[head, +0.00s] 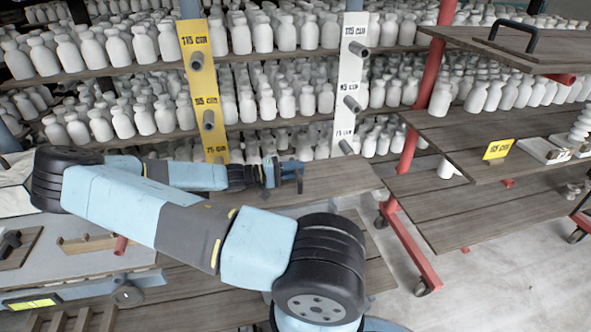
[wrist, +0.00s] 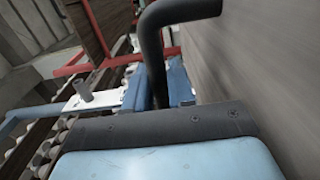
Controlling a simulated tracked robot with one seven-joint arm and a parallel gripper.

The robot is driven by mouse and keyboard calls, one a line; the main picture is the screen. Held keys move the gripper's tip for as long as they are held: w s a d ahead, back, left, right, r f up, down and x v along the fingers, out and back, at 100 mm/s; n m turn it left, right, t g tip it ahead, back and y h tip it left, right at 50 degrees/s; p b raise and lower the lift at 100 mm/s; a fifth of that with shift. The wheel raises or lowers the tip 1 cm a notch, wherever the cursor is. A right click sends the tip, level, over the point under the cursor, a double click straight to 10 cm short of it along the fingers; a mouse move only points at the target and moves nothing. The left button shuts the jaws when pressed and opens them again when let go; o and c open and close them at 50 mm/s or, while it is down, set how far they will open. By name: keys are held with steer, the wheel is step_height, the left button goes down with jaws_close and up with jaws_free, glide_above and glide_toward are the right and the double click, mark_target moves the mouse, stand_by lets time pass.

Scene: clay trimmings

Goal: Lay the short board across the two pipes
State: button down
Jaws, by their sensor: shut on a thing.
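The short board (head: 335,182) is a grey-brown plank in front of the posts. In the wrist view its surface (wrist: 270,75) fills the right side. My gripper (head: 283,176) is shut on its black handle (wrist: 152,45). Pipe stubs stick out from a yellow post (head: 199,85) and a white post (head: 350,80), at heights marked 115, 95 and 75 cm. These include the upper left pipe (head: 197,60) and upper right pipe (head: 358,48). The board shows below the lowest right pipe (head: 345,147). I cannot tell whether it touches any pipe.
Shelves of white bottles (head: 265,35) stand behind the posts. At right is a red-framed rack (head: 415,120) with plank shelves, and a board with a black handle (head: 513,35) on top. A worktable (head: 75,265) is at lower left. Floor (head: 480,285) is clear at lower right.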

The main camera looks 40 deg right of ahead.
steer(key=c, duration=1)
jaws_free()
steer(key=shift+o, duration=0.2)
